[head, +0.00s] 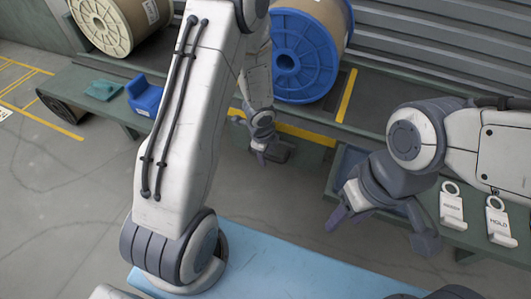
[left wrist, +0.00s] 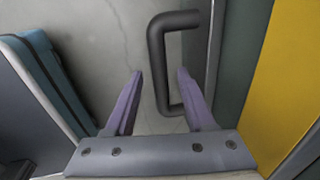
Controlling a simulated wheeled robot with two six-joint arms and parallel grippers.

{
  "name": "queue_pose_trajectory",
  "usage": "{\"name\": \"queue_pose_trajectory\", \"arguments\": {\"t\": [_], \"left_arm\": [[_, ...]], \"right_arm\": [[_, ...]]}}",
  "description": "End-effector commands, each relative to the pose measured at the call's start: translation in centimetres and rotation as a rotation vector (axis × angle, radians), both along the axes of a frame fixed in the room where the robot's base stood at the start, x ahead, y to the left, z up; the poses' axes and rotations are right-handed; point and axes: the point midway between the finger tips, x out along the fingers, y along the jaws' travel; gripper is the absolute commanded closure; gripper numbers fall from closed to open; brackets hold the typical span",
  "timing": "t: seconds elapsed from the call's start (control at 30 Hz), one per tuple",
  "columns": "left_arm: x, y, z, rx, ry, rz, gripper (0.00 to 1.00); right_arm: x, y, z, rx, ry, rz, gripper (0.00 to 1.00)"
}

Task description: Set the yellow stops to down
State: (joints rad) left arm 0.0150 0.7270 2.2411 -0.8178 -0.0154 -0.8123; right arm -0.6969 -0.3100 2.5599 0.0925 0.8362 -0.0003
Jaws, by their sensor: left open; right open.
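A yellow strip (head: 346,95) lies right of the blue spool (head: 305,55), and a yellow bar (head: 305,135) runs along the rack edge below it. I cannot tell whether these are the stops or their position. My left gripper (head: 252,140) is open, low in front of the rack, below and left of the blue spool. A yellow panel (left wrist: 287,80) fills the right side there. My right gripper (head: 385,225) is open and empty, over the right bench.
A cream spool (head: 101,26) stands at the back left. White ringed tags, one reading HOLD (head: 499,222), lie at right.

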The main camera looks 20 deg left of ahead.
Motion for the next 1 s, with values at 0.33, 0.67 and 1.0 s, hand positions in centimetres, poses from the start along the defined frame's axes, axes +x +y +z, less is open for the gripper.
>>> {"name": "queue_pose_trajectory", "arguments": {"t": [0.33,0.67,1.0], "left_arm": [[-0.4,0.0,2.8,0.0,-0.001,0.0,0.45],[-1.4,0.1,8.7,0.0,-0.001,0.0,0.45],[-1.9,0.1,10.3,0.0,0.0,0.0,0.45]], "right_arm": [[0.0,0.0,2.3,0.0,0.0,0.0,0.5],[0.0,0.0,7.2,0.0,0.0,0.0,0.5],[0.0,0.0,8.4,0.0,0.0,0.0,0.5]]}}
